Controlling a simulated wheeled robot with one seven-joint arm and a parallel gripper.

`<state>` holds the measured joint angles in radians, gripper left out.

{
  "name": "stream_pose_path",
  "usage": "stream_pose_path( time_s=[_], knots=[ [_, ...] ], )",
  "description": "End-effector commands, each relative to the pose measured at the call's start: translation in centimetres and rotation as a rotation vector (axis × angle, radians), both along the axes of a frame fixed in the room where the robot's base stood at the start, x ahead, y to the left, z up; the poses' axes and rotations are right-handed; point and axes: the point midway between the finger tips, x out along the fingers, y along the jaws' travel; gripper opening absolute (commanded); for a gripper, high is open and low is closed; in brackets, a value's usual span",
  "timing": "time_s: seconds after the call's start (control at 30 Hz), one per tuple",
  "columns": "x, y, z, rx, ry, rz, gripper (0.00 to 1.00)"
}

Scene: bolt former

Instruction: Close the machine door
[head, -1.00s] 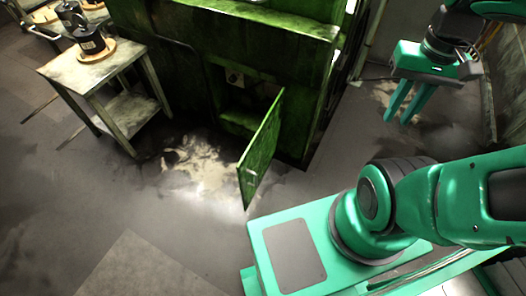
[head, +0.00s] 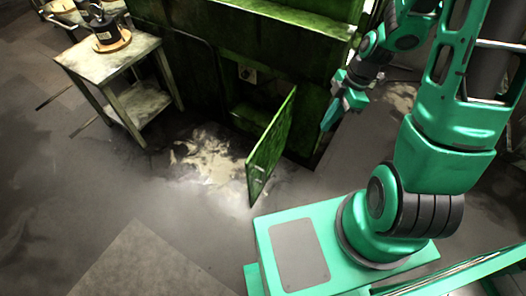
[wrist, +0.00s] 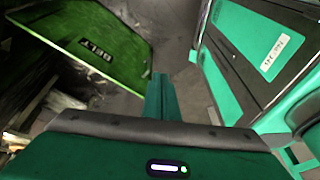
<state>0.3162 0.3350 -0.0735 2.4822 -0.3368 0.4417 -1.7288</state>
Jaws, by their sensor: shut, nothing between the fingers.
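The green machine door (head: 272,145) stands swung open, jutting out from the low front of the green machine (head: 200,70). Behind it the machine's dark opening shows. In the wrist view the door (wrist: 90,35) is at the upper left, with a small dark label on it. My gripper (head: 328,122) is to the right of the door in the head view, apart from it, near the machine's right corner. Its fingers (wrist: 160,95) are together and empty in the wrist view, pointing to the right of the door's edge.
A worn side table (head: 110,55) with a dark pot on a round wooden board stands left of the machine. The floor (head: 180,240) in front of the door is clear, with pale stains. My own base is close to the door at the lower right.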

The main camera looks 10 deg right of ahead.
Motion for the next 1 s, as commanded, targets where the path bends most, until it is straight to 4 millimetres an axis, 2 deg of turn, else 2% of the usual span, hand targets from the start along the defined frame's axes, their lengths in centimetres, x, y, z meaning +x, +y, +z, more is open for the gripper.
stream_pose_path(
  time_s=[0.1, 0.4, 0.6, 0.83, 1.0],
  knots=[
    [0.8, 2.1, -3.1, 0.081, -0.067, 0.191, 0.0],
    [2.4, 7.6, -9.3, 0.262, -0.313, 0.595, 0.0],
    [2.9, 9.5, -11.1, 0.311, -0.424, 0.717, 0.0],
    [3.0, 10.5, -12.2, 0.318, -0.446, 0.741, 0.0],
    [3.0, 12.1, -14.2, 0.321, -0.443, 0.742, 0.0]
  ],
)
